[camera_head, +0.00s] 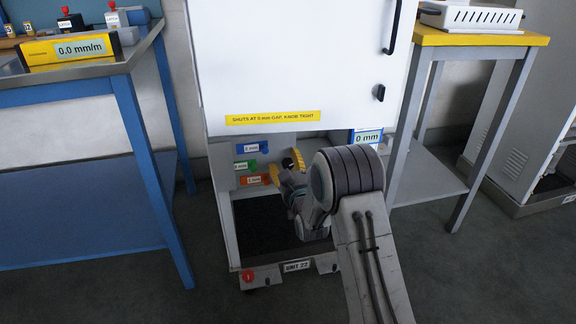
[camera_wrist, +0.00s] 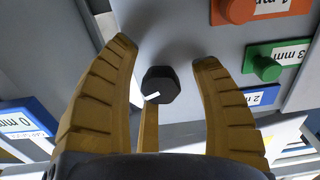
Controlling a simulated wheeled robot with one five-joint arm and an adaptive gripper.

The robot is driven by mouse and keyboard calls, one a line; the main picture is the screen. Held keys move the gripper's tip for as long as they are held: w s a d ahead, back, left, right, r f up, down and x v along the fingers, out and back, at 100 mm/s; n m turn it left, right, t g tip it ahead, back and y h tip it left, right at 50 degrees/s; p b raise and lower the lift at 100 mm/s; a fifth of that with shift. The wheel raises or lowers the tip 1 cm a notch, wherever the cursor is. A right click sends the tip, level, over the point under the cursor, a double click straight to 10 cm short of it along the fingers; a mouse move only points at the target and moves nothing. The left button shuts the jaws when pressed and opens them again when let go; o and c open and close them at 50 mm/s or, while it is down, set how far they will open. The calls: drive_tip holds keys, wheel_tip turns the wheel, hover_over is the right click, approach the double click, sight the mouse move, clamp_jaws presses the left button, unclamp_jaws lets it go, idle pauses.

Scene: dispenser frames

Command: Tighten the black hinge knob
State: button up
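A black knob (camera_wrist: 161,86) with a white mark on its face shows in the wrist view, with a thin yellow strip (camera_wrist: 149,128) running down from it. My gripper (camera_wrist: 163,52) is open, its two yellow fingers on either side of the knob with a visible gap on each side. In the head view my gripper (camera_head: 285,168) reaches into the open lower part of the white cabinet (camera_head: 300,65), below its raised white front. A small dark spot shows between the fingers there; I cannot tell if it is the knob.
Inside the cabinet are blue (camera_head: 250,148), green (camera_head: 245,165) and orange (camera_head: 253,181) labelled tags with pegs; they sit right of the fingers in the wrist view. A "0 mm" label (camera_head: 368,137) is at the opening's right. A blue bench (camera_head: 130,110) and a yellow-edged table (camera_head: 480,38) flank the cabinet.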

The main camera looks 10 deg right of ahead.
clamp_jaws()
idle(0.3)
drive_tip(key=shift+f+m, duration=0.1)
drive_tip(key=shift+m, duration=0.2)
drive_tip(key=m, duration=0.5)
drive_tip(key=shift+s+a, duration=0.1)
drive_tip(key=m, duration=0.5)
drive_tip(key=shift+a+m, duration=0.1)
drive_tip(key=shift+m, duration=0.3)
drive_tip(key=m, duration=0.5)
drive_tip(key=shift+a+r+m, duration=0.1)
drive_tip(key=shift+m, duration=1.25)
drive_tip(key=shift+r+m, duration=0.1)
drive_tip(key=shift+m, duration=1.25)
drive_tip(key=shift+r, duration=0.1)
